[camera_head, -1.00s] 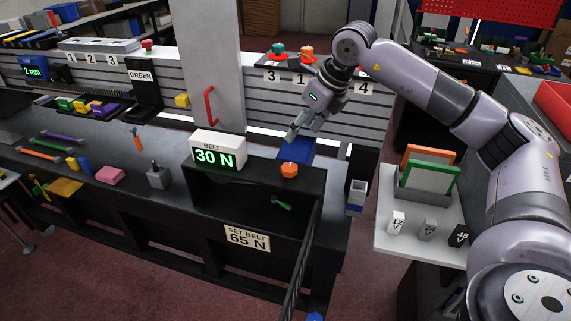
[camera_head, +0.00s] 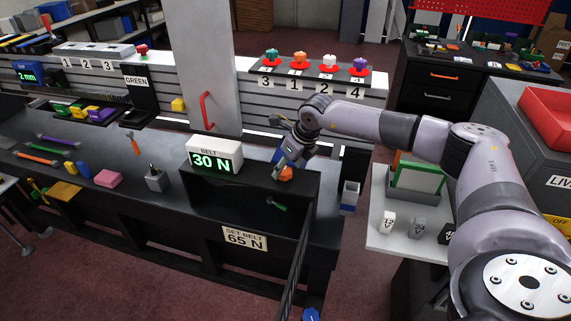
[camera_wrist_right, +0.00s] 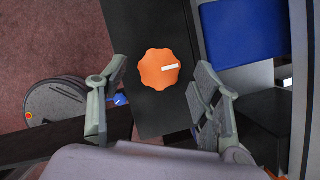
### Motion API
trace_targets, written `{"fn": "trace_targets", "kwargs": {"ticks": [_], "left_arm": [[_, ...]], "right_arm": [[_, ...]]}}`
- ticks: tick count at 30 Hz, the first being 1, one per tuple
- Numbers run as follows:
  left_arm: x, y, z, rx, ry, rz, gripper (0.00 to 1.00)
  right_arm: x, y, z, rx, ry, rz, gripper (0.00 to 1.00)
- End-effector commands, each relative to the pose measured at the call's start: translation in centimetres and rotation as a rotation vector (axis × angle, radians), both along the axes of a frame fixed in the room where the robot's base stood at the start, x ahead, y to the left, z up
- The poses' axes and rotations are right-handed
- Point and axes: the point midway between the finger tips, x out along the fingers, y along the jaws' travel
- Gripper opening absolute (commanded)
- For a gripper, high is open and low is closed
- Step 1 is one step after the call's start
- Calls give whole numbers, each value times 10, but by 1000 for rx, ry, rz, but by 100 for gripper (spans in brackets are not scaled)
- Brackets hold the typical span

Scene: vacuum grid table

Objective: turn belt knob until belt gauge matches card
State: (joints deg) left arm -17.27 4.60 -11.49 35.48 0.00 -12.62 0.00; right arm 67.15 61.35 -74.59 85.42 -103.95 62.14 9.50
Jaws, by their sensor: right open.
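The belt gauge (camera_head: 214,158) is a white box on the dark bench and reads 30 N in green. The card (camera_head: 245,238) on the bench front says SET BELT 65 N. The orange belt knob (camera_head: 286,174) is on the black housing right of the gauge, partly hidden by my right gripper (camera_head: 280,165). In the right wrist view the knob (camera_wrist_right: 159,69) is a scalloped disc with a white mark pointing right. My right gripper (camera_wrist_right: 155,112) is open, with one finger on each side, apart from the knob. My left gripper is not in view.
A blue bin (camera_wrist_right: 231,31) lies beside the housing in the wrist view. A red handle (camera_head: 206,110) is on the grey column behind the bench. A white shelf (camera_head: 395,238) with small blocks stands to the right. Several coloured knobs stand on the back ledge.

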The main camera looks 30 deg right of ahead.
Motion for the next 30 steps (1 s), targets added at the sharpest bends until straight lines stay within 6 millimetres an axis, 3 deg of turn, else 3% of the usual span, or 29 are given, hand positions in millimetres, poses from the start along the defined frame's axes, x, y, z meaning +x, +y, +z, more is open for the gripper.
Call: {"fn": "trace_targets", "kwargs": {"ticks": [6,14,30], "left_arm": [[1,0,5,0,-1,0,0],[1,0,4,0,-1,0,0],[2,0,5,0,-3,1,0]], "right_arm": [[5,1,-14,-1,1,0,59],[6,1,-16,-1,0,1,59],[6,1,-15,-1,0,0,24]]}}
